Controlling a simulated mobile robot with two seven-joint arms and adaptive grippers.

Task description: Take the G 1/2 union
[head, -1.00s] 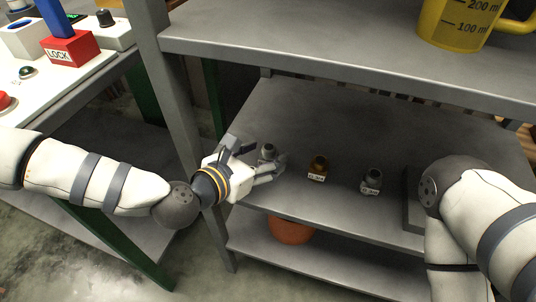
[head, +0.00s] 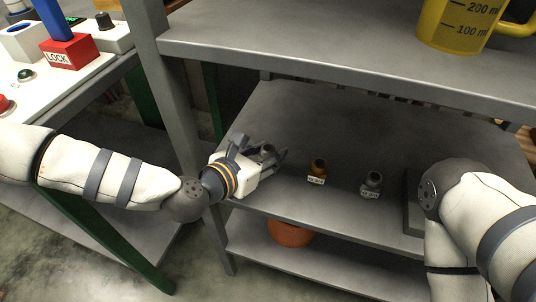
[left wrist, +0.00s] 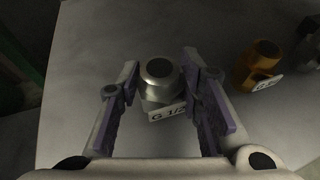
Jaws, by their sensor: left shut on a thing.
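The G 1/2 union (left wrist: 158,78) is a silver-grey metal fitting with a round open top and a white tag reading "G 1/2" at its front. It stands between the two fingers of my left gripper (left wrist: 160,92) in the left wrist view, and the gripper is shut on it. In the head view my left gripper (head: 266,156) is at the left part of the middle shelf, and the union (head: 268,149) shows only partly behind the fingers. My right gripper is not in view.
A brass fitting (head: 318,168) and another grey fitting (head: 373,180), both tagged, stand to the right on the shelf (head: 300,120). An upper shelf (head: 330,62) with a yellow measuring jug (head: 460,22) overhangs. A grey post (head: 180,110) stands left. An orange object (head: 290,233) lies below.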

